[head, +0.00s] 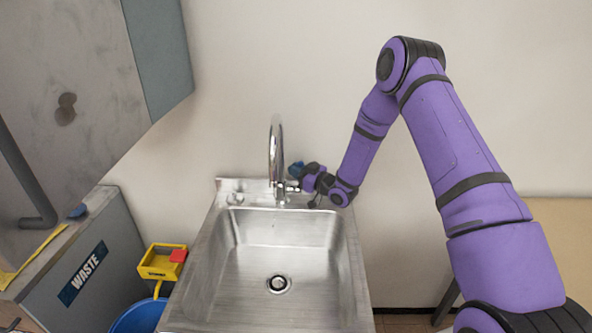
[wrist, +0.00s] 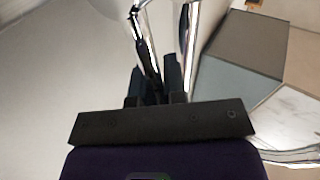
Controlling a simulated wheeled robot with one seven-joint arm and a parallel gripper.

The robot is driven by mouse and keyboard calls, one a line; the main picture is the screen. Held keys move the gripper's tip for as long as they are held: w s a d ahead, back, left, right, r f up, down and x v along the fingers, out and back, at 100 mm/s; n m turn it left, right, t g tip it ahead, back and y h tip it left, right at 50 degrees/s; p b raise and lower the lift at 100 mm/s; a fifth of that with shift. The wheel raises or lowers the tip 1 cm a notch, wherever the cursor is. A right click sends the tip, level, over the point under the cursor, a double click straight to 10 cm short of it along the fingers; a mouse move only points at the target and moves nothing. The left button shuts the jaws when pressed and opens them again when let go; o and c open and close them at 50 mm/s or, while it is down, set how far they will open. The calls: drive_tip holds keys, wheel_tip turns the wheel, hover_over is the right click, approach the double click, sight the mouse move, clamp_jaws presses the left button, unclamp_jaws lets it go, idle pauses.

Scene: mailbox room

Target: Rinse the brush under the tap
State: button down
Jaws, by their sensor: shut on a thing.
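My gripper (head: 296,172) is just right of the chrome tap (head: 276,150), near its base and side lever (head: 291,187). In the wrist view my gripper's dark fingers (wrist: 157,80) are close together and point at chrome parts of the tap (wrist: 192,35). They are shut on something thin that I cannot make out. A small patch of blue shows at the fingertips in the head view; I cannot tell if it is finger or brush. I cannot make out the brush clearly in either view. No water is visible under the spout.
The steel sink (head: 222,290) below the tap looks empty, with a drain (head: 278,284). Left are a grey waste cabinet (head: 55,270) with a small blue item (head: 78,211) on top, a yellow caddy (head: 157,264) and a blue bucket (head: 135,318). A wall cabinet (head: 100,75) overhangs upper left.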

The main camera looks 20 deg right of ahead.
drive_tip(key=c, duration=1.2)
unclamp_jaws()
drive_tip(key=shift+o, duration=0.2)
drive_tip(key=shift+s+d, duration=0.1)
drive_tip(key=v, duration=1)
drive_tip(key=shift+s+d, duration=0.15)
drive_tip(key=shift+s, duration=0.1)
